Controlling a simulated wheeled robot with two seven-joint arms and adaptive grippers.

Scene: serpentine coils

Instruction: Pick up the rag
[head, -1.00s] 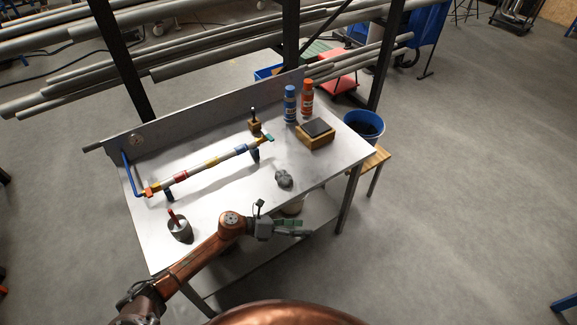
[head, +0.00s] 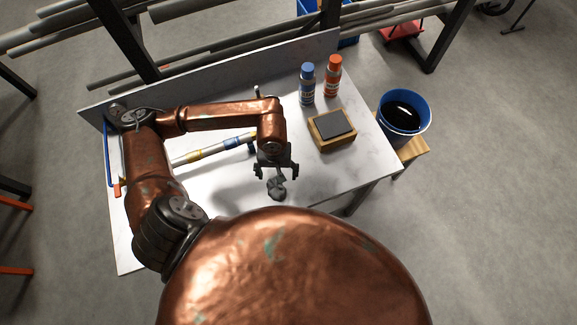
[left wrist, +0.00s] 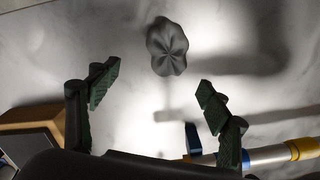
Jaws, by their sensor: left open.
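The rag (head: 276,189) is a small crumpled grey bundle lying on the table (head: 345,178) near its front edge. In the left wrist view the rag (left wrist: 167,46) lies beyond the fingertips, roughly in line with the gap between them. My left gripper (head: 275,173) is open and empty, pointing down over the table beside the rag. Its two green-padded fingers also show in the left wrist view (left wrist: 156,84), spread wide and apart from the rag. My right gripper is not in view.
A striped pipe (head: 205,151) runs along the table, partly behind my left arm. A wooden block with a dark pad (head: 332,130), a blue bottle (head: 307,85) and an orange bottle (head: 332,77) stand right of the gripper. A blue bucket (head: 404,112) stands beyond the table's right edge.

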